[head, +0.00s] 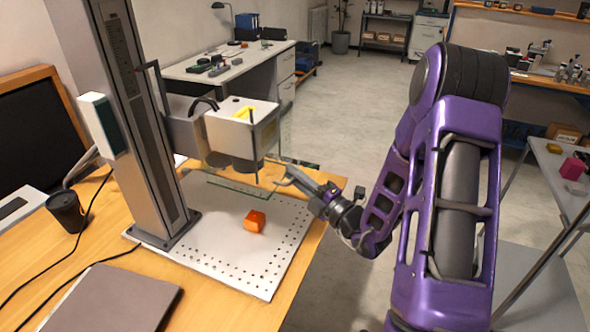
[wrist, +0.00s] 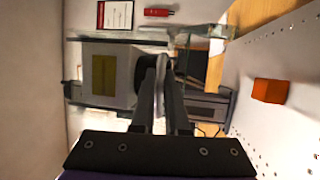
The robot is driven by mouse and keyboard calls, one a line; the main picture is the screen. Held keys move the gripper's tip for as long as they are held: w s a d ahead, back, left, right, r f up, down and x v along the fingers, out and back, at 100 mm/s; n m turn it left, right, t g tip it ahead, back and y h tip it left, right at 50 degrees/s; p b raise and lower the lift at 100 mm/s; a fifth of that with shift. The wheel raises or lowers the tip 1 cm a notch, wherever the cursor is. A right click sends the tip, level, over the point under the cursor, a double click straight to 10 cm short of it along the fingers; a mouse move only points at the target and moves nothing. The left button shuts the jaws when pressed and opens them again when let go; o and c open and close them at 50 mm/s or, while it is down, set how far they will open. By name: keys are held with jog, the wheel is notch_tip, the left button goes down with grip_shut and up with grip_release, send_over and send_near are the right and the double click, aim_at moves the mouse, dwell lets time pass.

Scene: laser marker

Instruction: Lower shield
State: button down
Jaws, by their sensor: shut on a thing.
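The laser marker's head (head: 242,125) is a pale box with a yellow label, held on a grey column (head: 135,110). The shield (head: 238,190) is a clear pane with green edges around the head's underside, its lower edge above the perforated plate. My gripper (head: 284,176) is at the shield's right side, its jaws shut on the shield's edge or grip part; the exact contact is hard to see. In the wrist view the two fingers (wrist: 161,72) are close together in front of the marker, and a clear pane edge (wrist: 200,32) shows beyond them.
An orange block (head: 255,221) sits on the perforated white plate (head: 215,255) below the shield. A closed laptop (head: 112,300), a black cup (head: 67,210) and a monitor (head: 40,130) are on the left of the wooden table. The floor behind is open.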

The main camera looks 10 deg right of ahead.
notch_tip(320, 180, down, 15)
jog(key=b, duration=0.4)
jog(key=shift+s+b, duration=0.1)
jog(key=shift+b, duration=0.2)
jog(key=c, duration=1.2)
grip_release()
jog(key=shift+r, duration=0.1)
jog(key=shift+s+d, duration=0.15)
jog(key=p+v, duration=0.1)
jog(key=v, duration=1.6)
